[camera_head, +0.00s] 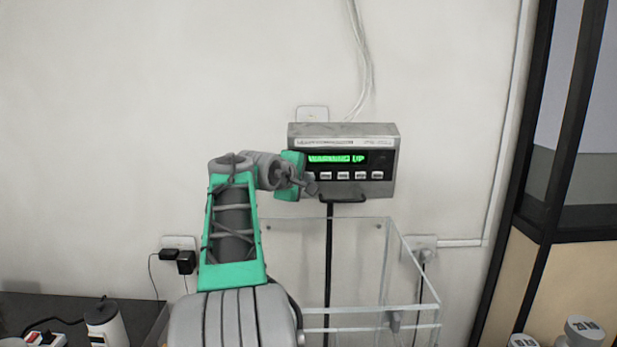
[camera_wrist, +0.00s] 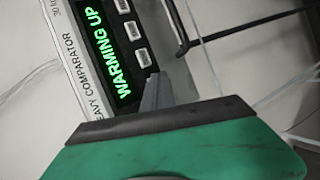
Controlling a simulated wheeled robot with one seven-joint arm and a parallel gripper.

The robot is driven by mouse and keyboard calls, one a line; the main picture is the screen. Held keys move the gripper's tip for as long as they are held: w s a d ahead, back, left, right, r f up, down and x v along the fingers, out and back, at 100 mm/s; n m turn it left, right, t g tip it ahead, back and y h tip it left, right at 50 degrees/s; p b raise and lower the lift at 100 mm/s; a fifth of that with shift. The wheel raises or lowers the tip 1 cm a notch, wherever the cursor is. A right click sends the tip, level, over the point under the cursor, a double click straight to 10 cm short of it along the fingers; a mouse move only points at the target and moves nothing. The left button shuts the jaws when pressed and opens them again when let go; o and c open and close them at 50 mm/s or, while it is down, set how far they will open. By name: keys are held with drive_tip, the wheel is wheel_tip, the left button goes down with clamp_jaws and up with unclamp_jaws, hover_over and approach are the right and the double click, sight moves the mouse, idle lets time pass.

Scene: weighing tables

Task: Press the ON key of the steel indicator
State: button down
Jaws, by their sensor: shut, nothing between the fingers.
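The steel indicator (camera_head: 345,132) is mounted on the wall, its green display reading "WARMING UP". A row of pale keys (camera_head: 343,175) runs beneath the display. My gripper (camera_head: 312,188) is shut and empty at the lower left of the indicator's face, covering its left end in the head view. In the wrist view the indicator (camera_wrist: 68,45) appears tilted, with several keys (camera_wrist: 133,30) beside the display. My gripper's fingertips (camera_wrist: 154,82) are at the end of this key row. The key labels are too small to read, and I cannot tell whether the tips touch a key.
A black post (camera_head: 328,260) and bracket stand below the indicator. A clear-walled frame (camera_head: 410,262) stands in front of the wall. Plugs and cables (camera_head: 186,262) hang at left. Weights (camera_head: 583,328) stand at lower right near a black-framed partition (camera_head: 520,190).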

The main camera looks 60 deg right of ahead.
drive_tip(key=shift+a, duration=0.1)
drive_tip(key=shift+s+a+f+b, duration=0.15)
drive_tip(key=shift+s+a+b, duration=0.2)
drive_tip(key=shift+a+b, duration=0.2)
drive_tip(key=shift+a, duration=0.1)
drive_tip(key=shift+s+a+f+b, duration=0.1)
drive_tip(key=shift+s+a+b, duration=0.25)
drive_tip(key=shift+a+b, duration=0.25)
drive_tip(key=shift+s+a+f+b, duration=0.1)
drive_tip(key=shift+s+a+b, duration=0.3)
drive_tip(key=shift+a, duration=0.45)
drive_tip(key=shift+s+a+f+b, duration=0.1)
drive_tip(key=shift+s+a+b, duration=0.3)
drive_tip(key=shift+a, duration=0.3)
